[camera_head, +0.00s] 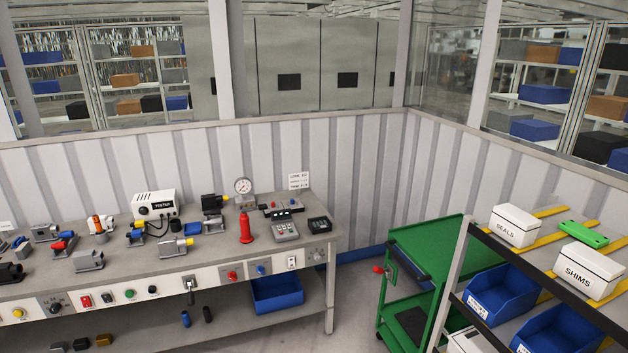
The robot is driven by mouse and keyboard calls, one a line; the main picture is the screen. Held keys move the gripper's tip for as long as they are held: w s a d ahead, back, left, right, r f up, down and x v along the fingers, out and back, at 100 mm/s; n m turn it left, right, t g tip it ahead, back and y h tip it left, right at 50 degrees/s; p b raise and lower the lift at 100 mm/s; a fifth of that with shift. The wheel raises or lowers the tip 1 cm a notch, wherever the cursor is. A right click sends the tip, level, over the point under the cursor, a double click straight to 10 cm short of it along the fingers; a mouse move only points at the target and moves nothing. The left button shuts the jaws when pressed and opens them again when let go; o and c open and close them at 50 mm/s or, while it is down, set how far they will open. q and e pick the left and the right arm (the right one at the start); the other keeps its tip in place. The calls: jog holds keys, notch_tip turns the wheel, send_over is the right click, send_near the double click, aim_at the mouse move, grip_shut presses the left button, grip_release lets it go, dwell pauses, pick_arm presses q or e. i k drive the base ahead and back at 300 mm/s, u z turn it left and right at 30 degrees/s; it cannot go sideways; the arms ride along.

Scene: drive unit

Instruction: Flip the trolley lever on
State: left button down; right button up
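A green trolley (424,250) stands on the floor between the workbench and the shelf rack. A lever with a red knob (378,269) sticks out from the left end of the trolley, on a small plate (391,271). The knob points to the left and toward me. The frame is too small to tell which position the lever is set to. Neither of my grippers is in view.
A long grey workbench (322,241) with tools and panel switches fills the left. A rack with white boxes (514,225) and blue bins (500,294) stands close on the right, partly hiding the trolley. Bare floor (358,293) lies between bench and trolley.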

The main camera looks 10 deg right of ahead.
aim_at(379, 271)
jog(key=z, duration=0.5)
jog(key=i, duration=2.05)
jog(key=z, duration=0.7)
jog(key=i, duration=0.5)
jog(key=z, duration=0.1)
